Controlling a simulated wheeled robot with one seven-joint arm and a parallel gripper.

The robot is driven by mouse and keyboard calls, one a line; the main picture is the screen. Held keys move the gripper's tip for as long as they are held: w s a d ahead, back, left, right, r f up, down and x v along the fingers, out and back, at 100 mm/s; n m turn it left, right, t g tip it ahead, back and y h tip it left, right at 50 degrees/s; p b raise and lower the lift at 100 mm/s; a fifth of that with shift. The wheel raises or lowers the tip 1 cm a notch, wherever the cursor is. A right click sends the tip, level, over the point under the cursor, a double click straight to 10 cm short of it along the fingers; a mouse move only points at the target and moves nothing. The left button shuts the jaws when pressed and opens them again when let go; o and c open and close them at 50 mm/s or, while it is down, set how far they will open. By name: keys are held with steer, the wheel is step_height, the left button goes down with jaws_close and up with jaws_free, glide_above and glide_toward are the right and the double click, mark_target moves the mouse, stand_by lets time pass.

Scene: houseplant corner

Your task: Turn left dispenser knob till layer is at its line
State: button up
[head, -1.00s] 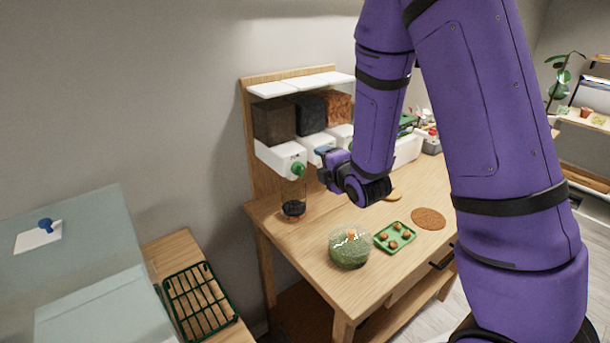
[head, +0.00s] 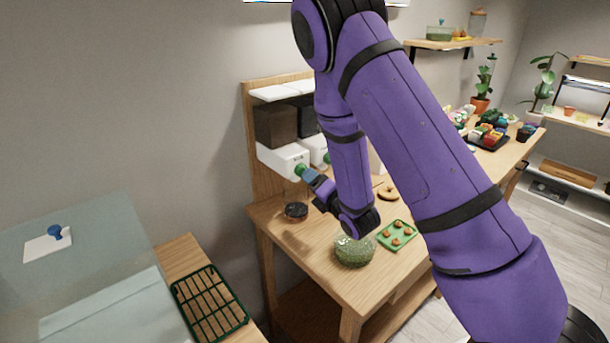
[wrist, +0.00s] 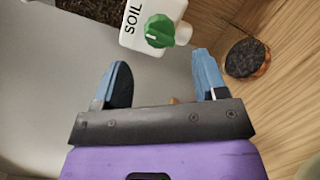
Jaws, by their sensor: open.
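The left dispenser (head: 283,160) is a white unit under a dark brown soil hopper (head: 274,125) on a wooden back panel. Its green knob (head: 300,170) is on the front; in the wrist view the knob (wrist: 159,31) shows a pale pointer mark, beside the word SOIL. My gripper (head: 306,174) is at the knob in the head view. In the wrist view its blue fingers (wrist: 160,75) are apart, with the knob beyond their tips and nothing between them. A jar with a dark layer (head: 296,211) stands below the dispenser; it also shows in the wrist view (wrist: 247,59). Its line is not discernible.
A second dispenser (head: 318,150) stands close on the right, partly behind my arm. A glass bowl of green moss (head: 354,250) and a green tray (head: 396,235) with small brown pieces stand on the wooden bench (head: 300,262). A green rack (head: 209,304) lies at lower left.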

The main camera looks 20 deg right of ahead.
mark_target(302, 171)
steer(key=x, duration=0.5)
steer(key=shift+w+a, duration=0.1)
steer(key=shift+w, duration=0.2)
steer(key=c, duration=0.9)
